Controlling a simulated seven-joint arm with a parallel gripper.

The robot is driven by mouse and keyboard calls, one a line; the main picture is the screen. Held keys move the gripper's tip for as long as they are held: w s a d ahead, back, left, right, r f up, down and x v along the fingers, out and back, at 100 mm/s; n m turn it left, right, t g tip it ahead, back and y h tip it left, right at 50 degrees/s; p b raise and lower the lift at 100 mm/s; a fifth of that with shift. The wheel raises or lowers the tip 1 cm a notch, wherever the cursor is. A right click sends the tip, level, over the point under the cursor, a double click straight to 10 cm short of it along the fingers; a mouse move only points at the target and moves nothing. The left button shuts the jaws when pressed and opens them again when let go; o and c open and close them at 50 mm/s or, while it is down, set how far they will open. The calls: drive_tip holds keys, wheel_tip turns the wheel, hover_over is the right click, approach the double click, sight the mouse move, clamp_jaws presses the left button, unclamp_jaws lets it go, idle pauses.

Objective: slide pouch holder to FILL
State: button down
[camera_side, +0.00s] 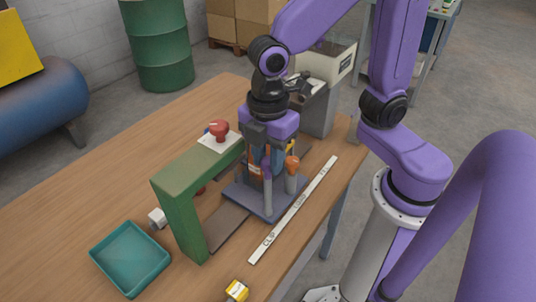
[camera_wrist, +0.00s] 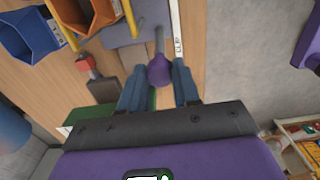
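The pouch holder (camera_side: 259,205) is a grey-blue base plate with upright posts, on a dark rail on the wooden table. A purple knob (camera_wrist: 160,72) on a handle stands between my gripper's fingers (camera_wrist: 160,84) in the wrist view. In the side view my gripper (camera_side: 266,165) points down over the holder, its fingers on either side of the knob. I cannot tell whether they press on it. A white label strip (camera_side: 294,209) runs beside the rail. CLIP reads at its near end; the far label looks like FILL. The holder stands beside the middle part.
A green bracket (camera_side: 181,215) spans the rail's near part, with a red button (camera_side: 218,130) near its far end. A grey machine with a hopper (camera_side: 318,108) stands at the far end. A teal tray (camera_side: 130,258) and a small yellow item (camera_side: 237,291) lie at the near side.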

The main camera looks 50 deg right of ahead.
drive_tip(key=d, duration=1.3)
drive_tip(key=shift+d, duration=0.25)
drive_tip(key=shift+r, duration=0.1)
drive_tip(key=c, duration=1.1)
unclamp_jaws()
drive_tip(key=shift+d, duration=0.1)
wheel_tip(320, 180, up, 17)
drive_tip(key=shift+r, duration=0.2)
drive_tip(key=shift+f, duration=0.15)
